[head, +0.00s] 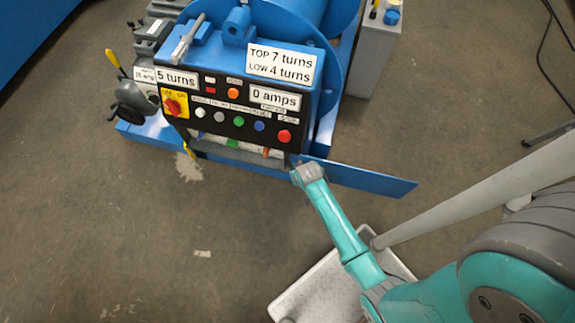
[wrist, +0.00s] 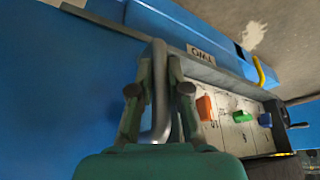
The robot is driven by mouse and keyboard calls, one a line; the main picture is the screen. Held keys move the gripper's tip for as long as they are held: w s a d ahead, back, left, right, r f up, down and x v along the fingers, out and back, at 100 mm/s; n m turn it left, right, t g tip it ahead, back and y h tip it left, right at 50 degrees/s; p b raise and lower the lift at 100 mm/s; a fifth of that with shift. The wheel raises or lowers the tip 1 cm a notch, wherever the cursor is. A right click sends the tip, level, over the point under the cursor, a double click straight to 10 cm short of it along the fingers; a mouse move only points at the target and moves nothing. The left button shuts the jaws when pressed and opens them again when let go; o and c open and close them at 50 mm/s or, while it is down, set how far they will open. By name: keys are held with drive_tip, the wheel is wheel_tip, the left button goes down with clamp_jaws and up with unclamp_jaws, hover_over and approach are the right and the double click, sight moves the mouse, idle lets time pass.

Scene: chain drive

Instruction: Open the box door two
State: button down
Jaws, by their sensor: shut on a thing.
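The blue box (head: 230,50) with a button panel stands at the upper middle of the head view. A blue flat panel, apparently the door (head: 372,181), juts out to the right from the box's lower right corner. In the wrist view a blue surface (wrist: 60,95) fills the left. A grey edge beside it bears the upside-down label TWO (wrist: 201,56). My gripper (head: 302,172) is at that corner of the box. In the wrist view its fingers are shut on a grey metal bar handle (wrist: 159,88). The handle's full attachment is hidden by the fingers.
An opening under the panel shows orange (wrist: 205,107), green (wrist: 241,116) and blue (wrist: 265,119) parts on a white plate. A handwheel (head: 133,102) is on the box's left. A grey cabinet (head: 373,50) stands behind right.

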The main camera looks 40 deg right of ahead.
drive_tip(key=shift+s+d, duration=0.2)
drive_tip(key=shift+s, duration=0.2)
drive_tip(key=c, duration=1.1)
unclamp_jaws()
drive_tip(key=shift+c, duration=0.2)
drive_tip(key=v, duration=1.2)
drive_tip(key=shift+w, duration=0.1)
